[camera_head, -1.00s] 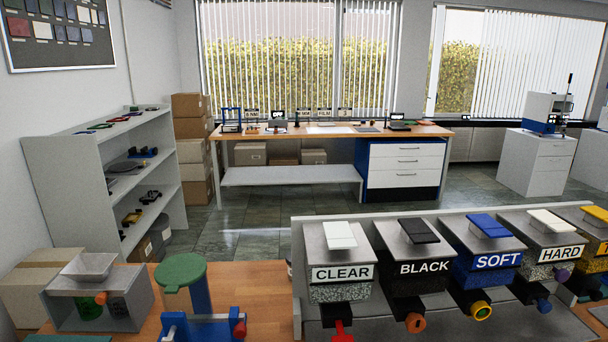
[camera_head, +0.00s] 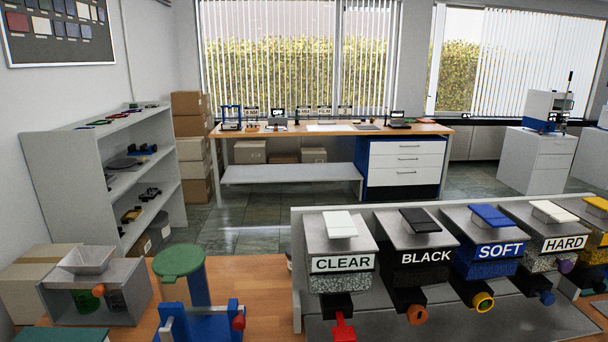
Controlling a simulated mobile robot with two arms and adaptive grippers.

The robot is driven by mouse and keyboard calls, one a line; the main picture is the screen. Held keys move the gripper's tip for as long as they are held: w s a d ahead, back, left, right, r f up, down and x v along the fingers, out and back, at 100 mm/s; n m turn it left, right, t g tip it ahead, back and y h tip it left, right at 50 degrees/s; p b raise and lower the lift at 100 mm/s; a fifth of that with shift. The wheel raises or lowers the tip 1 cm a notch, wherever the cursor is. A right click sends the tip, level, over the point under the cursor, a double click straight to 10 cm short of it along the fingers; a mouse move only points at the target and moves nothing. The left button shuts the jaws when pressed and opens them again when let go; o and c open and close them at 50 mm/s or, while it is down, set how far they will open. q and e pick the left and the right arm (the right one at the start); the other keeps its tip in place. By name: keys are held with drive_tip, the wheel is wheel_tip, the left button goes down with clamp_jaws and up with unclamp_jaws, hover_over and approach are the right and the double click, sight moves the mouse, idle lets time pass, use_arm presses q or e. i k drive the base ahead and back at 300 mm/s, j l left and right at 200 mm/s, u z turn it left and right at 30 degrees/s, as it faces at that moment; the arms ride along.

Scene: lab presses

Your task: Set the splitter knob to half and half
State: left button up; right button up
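A grey open-fronted box with a funnel (camera_head: 88,260) on top stands at the left of the near wooden bench. An orange knob (camera_head: 98,291) shows at its front, with a dark green round part behind it. This may be the splitter, but no label shows, and the knob's setting cannot be read. Neither of my grippers is in view.
Further right is a row of labelled hoppers, CLEAR (camera_head: 342,263), BLACK (camera_head: 426,257), SOFT (camera_head: 499,250) and HARD (camera_head: 564,243), with coloured outlets. Bare bench (camera_head: 265,290) lies between.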

sight(98, 291)
drive_tip(key=u, duration=1.25)
drive_tip(key=i+j+u, duration=0.2)
drive_tip(key=j, duration=0.2)
drive_tip(key=j+u, duration=0.15)
drive_tip(key=j, duration=0.25)
drive_tip(key=i+j+u, duration=0.2)
drive_tip(key=j, duration=0.15)
